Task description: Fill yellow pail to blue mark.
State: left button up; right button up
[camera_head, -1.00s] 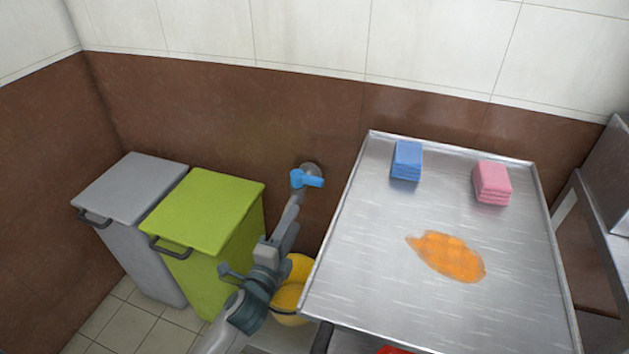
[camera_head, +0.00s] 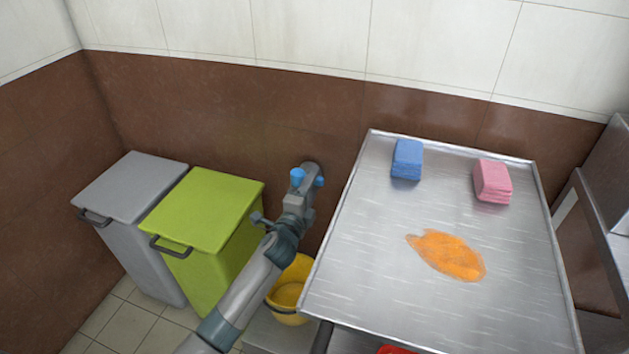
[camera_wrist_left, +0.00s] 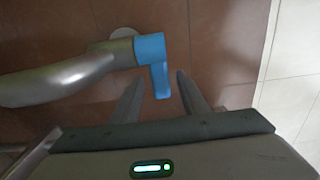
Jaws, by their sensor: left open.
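The yellow pail (camera_head: 284,296) stands low beside the steel table, partly hidden by my left arm and the table edge. I see no blue mark on it, and cannot tell its water level. The wall tap has a blue lever (camera_head: 297,175); in the left wrist view the lever (camera_wrist_left: 158,68) hangs down from the grey spout pipe (camera_wrist_left: 60,80). My left gripper (camera_head: 308,180) is at the tap, covering part of it. In the left wrist view its open fingers (camera_wrist_left: 160,76) stand either side of the lever, with a gap visible on the right. My right gripper is out of view.
The steel table (camera_head: 370,290) on the right holds blue cloths (camera_head: 407,160), pink cloths (camera_head: 492,181) and an orange spill (camera_head: 447,255). A green bin (camera_head: 210,212) and a grey bin (camera_head: 130,187) stand left of my arm. The brown wall is close behind the tap.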

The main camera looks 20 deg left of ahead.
pick_arm(q)
jog(key=shift+w, duration=0.9)
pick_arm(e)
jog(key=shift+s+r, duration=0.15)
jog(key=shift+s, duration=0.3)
pick_arm(q)
grip_shut()
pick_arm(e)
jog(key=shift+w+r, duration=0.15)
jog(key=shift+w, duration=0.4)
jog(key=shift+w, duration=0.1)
